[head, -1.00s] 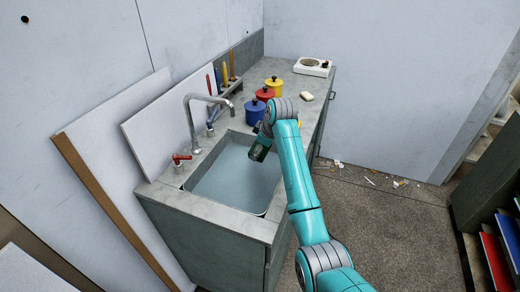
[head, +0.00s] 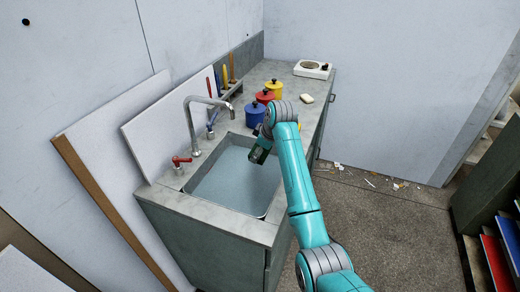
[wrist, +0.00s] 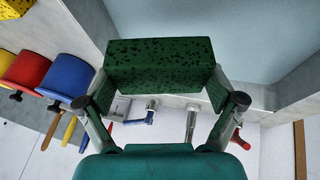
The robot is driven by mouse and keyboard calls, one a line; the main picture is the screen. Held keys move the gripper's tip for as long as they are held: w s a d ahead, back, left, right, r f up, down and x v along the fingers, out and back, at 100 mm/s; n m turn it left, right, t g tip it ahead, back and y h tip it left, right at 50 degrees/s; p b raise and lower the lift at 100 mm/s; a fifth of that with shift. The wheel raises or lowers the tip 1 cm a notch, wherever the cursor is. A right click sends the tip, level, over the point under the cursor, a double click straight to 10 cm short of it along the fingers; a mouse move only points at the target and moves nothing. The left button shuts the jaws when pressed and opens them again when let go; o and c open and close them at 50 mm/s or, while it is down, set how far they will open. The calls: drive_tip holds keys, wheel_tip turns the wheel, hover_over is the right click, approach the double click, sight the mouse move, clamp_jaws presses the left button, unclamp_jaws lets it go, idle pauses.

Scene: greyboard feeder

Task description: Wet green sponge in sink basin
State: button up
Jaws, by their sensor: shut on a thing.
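The green sponge (wrist: 160,64) is a dark green block with darker spots, held across my gripper (wrist: 160,85) between its two fingers in the wrist view. My gripper is shut on it. In the head view my gripper (head: 260,151) is over the far right part of the sink basin (head: 215,202), and my arm hides part of the basin. The sponge is hard to make out there. The basin looks pale blue inside; I cannot tell its water level. A curved metal tap (head: 190,120) rises at the basin's left, with a red handle (head: 181,160) and a blue handle (head: 211,130).
Blue (head: 255,113), red (head: 265,95) and yellow (head: 274,87) lidded pots stand on the counter beyond the basin. A yellow spotted block (wrist: 14,8) shows in the wrist view's corner. A pale bar (head: 307,98) and a white device (head: 312,68) lie farther back.

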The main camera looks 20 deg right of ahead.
drive_tip(key=shift+r, duration=0.1)
drive_tip(key=shift+r, duration=1.9)
